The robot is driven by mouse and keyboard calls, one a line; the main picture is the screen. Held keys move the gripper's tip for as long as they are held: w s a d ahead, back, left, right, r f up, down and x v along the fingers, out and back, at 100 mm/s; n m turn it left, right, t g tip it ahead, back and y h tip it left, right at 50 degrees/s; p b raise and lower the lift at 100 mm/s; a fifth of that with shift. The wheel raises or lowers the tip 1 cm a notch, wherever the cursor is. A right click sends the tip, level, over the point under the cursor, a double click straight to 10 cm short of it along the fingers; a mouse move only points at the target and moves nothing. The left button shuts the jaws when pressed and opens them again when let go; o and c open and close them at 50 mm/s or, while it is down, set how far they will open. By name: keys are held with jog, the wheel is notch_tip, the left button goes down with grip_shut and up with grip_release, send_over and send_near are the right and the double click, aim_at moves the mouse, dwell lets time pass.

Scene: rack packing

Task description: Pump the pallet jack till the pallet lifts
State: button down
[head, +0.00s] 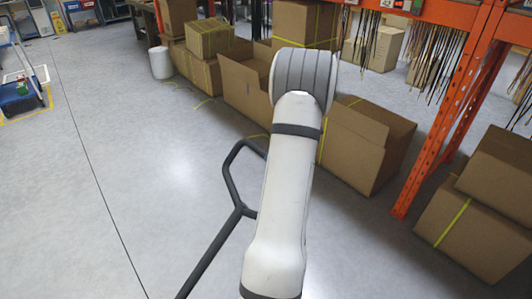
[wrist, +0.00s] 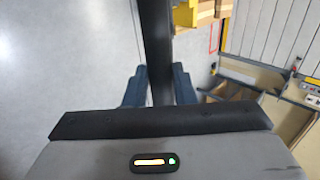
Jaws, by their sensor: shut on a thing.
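The pallet jack's dark handle (head: 209,249) rises from the bottom of the head view, tilted, and opens into an angular loop whose right side is hidden behind my arm. In the wrist view a black bar of the handle (wrist: 157,45) runs down from the top edge between my fingers. My gripper (wrist: 160,88) is shut on it, with one blue-grey finger on each side. My gripper is hidden behind my arm in the head view. The jack's body and forks and the pallet cannot be made out in the head view.
Open cardboard boxes (head: 365,145) stand in a row behind my arm, beside an orange rack upright (head: 440,130). More boxes (head: 480,220) lie at the right. A white bin (head: 160,62) stands at the back. The grey floor at the left (head: 110,170) is clear.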

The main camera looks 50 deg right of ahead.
jog(key=shift+d+f, duration=0.2)
jog(key=shift+d, duration=0.15)
jog(key=c, duration=1.2)
grip_release()
jog(key=shift+w, duration=0.15)
jog(key=shift+c, duration=0.2)
jog(key=w+v, duration=0.1)
jog(key=v, duration=0.6)
jog(key=shift+s+d+r, duration=0.25)
jog(key=shift+s+r, duration=0.05)
jog(key=shift+s, duration=0.2)
